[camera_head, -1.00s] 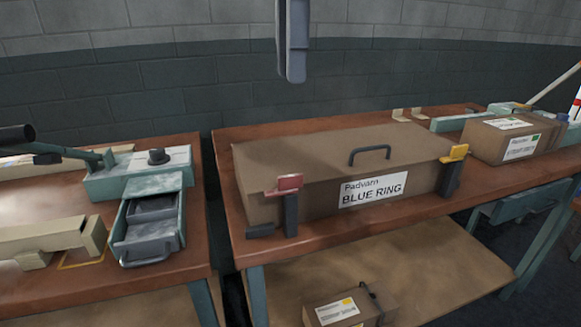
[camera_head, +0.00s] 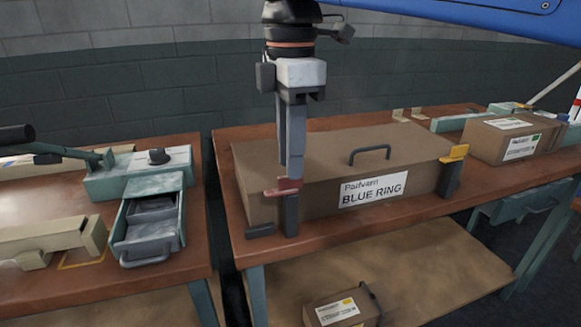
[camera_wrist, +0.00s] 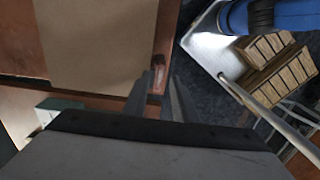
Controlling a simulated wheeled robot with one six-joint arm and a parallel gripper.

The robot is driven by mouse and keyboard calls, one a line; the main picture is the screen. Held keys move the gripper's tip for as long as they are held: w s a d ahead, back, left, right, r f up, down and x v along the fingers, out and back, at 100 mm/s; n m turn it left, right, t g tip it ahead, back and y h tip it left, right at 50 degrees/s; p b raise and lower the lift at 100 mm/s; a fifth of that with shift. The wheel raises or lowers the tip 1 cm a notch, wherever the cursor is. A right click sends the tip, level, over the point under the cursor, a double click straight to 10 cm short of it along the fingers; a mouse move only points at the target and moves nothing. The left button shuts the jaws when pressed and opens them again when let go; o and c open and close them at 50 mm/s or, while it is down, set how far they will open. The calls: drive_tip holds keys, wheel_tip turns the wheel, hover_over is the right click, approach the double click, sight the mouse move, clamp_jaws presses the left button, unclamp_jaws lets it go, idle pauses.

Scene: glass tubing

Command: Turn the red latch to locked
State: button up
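The red latch (camera_head: 274,192) sits on a dark post at the front left corner of the long brown BLUE RING box (camera_head: 325,165). My gripper (camera_head: 289,178) points straight down, with its fingertips at the latch and covering part of it in the head view. In the wrist view my gripper (camera_wrist: 163,82) has its two fingers apart, with a gap between them. The reddish latch (camera_wrist: 161,62) shows just ahead of that gap. I cannot tell whether a finger touches it.
A yellow latch (camera_head: 454,153) stands at the box's front right corner. A dark handle (camera_head: 370,151) rises from the lid. A green unit with an open drawer (camera_head: 148,228) stands on the left bench. A smaller carton (camera_head: 512,138) sits at the right.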

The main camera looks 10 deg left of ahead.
sight(284, 185)
drive_tip(key=shift+f, duration=1.4)
clamp_jaws()
